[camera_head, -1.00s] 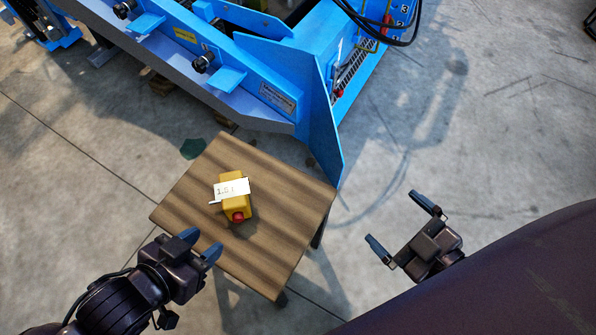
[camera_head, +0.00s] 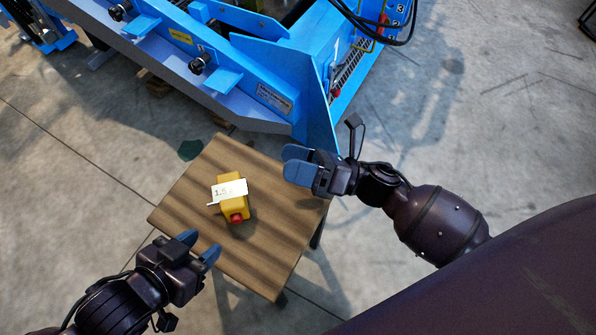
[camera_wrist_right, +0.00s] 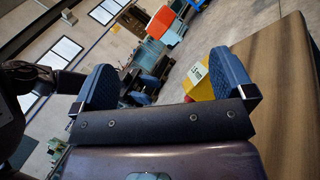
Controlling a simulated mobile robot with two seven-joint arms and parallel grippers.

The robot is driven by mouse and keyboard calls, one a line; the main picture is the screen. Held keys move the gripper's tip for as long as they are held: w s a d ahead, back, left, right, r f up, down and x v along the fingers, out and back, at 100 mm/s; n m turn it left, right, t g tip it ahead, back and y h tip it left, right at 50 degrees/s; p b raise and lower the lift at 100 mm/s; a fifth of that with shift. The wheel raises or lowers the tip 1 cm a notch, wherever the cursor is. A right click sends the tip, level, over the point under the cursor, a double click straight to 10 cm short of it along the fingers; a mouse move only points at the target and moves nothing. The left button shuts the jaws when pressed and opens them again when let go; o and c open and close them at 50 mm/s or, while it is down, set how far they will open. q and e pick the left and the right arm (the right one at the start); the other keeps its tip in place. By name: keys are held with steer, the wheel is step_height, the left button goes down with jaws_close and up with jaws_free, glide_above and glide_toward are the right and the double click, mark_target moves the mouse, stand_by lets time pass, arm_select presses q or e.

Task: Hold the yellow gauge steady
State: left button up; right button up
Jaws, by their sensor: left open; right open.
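The yellow gauge (camera_head: 235,208) stands on the small wooden table (camera_head: 262,262). It has a white label plate (camera_head: 228,190) on top and a red knob on its front side. My left gripper (camera_head: 199,246) is open and empty at the table's near left edge, a little apart from the gauge. My right gripper (camera_head: 297,164) is open and empty near the table's right side, to the right of the gauge. In the right wrist view the gauge (camera_wrist_right: 200,88) shows between the open fingers, partly hidden behind the finger on the right.
A large blue machine frame (camera_head: 262,90) stands behind the table, its angled blue plate reaching close to the table's back right. Black cables (camera_head: 372,28) hang at the top. The concrete floor (camera_head: 505,130) at the right is clear.

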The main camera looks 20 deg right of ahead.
mark_target(242, 188)
steer(key=f+n+g, duration=0.2)
steer(key=n, duration=0.2)
steer(key=w+f+n+g, duration=0.1)
steer(key=f+n+g, duration=0.2)
steer(key=n, duration=0.2)
steer(key=d+f+n+g, duration=0.1)
steer(key=f+n+g, duration=0.2)
steer(key=n, duration=0.1)
steer(key=shift+w+f+n, duration=0.15)
steer(key=shift+w+n, duration=0.05)
steer(key=shift+n, duration=0.1)
steer(key=a, duration=0.3)
steer(key=w+a, duration=0.1)
steer(key=a, duration=0.3)
steer(key=w+a, duration=0.1)
steer(key=a, duration=0.2)
steer(key=shift+a, duration=0.2)
steer(key=shift+c, duration=0.3)
steer(key=c, duration=0.8)
steer(key=shift+o, duration=0.2)
steer(key=c, duration=0.4)
steer(key=shift+c, duration=0.2)
arm_select(q)
jaws_close()
